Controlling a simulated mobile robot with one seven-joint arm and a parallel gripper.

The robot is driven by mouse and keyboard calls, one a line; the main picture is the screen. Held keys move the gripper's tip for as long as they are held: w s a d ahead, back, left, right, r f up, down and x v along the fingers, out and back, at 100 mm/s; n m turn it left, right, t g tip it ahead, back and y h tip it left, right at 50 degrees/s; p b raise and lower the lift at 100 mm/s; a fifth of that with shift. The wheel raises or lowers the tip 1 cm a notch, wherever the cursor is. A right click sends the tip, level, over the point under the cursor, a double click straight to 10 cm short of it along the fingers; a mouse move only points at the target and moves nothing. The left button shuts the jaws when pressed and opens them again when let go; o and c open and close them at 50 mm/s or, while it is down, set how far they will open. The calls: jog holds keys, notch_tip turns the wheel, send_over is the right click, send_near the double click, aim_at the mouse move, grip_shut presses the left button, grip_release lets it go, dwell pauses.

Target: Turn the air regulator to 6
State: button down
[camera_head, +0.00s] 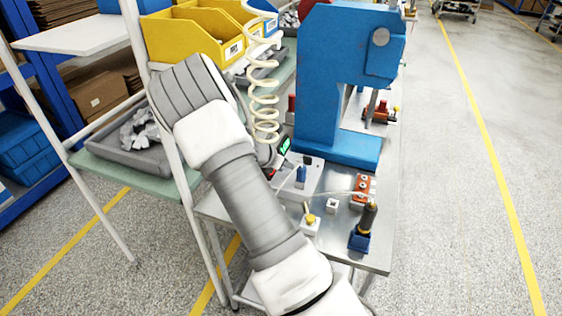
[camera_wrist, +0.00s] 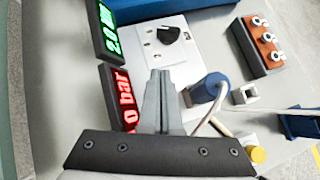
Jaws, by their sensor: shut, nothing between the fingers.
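A black knob (camera_wrist: 168,35) with a pale pointer mark sits on a light dial plate, likely the air regulator. Its setting is too small to read. My gripper (camera_wrist: 160,76) is shut and empty, its fingertips just below the knob in the wrist view and apart from it in the picture. A red display (camera_wrist: 119,97) reads "0 bar", partly cut off by the gripper. A green display (camera_wrist: 106,28) seems to read 2.0, its unit unclear. In the head view the green display (camera_head: 285,145) shows beside my wrist; my arm hides the gripper tips.
A blue cylinder (camera_wrist: 208,88) with a pale hose stands right of the fingers. Further right are an orange-brown block (camera_wrist: 257,45) with several fittings, a small white block (camera_wrist: 245,94) and a yellow knob (camera_wrist: 256,155). A large blue press (camera_head: 325,80) stands behind.

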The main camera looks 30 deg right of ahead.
aim_at(304, 161)
jog(key=shift+w+d+f+p, duration=0.15)
jog(key=shift+w+d+f, duration=0.2)
jog(key=shift+d, duration=0.55)
jog(key=shift+w+d+f+p, duration=0.2)
jog(key=shift+w+d+f, duration=0.1)
jog(key=shift+d, duration=0.6)
jog(key=shift+w+d+f+p, duration=0.15)
jog(key=shift+w+d+f, duration=0.15)
jog(key=shift+d, duration=0.6)
jog(key=shift+w+r, duration=0.1)
jog(key=shift+r, duration=0.05)
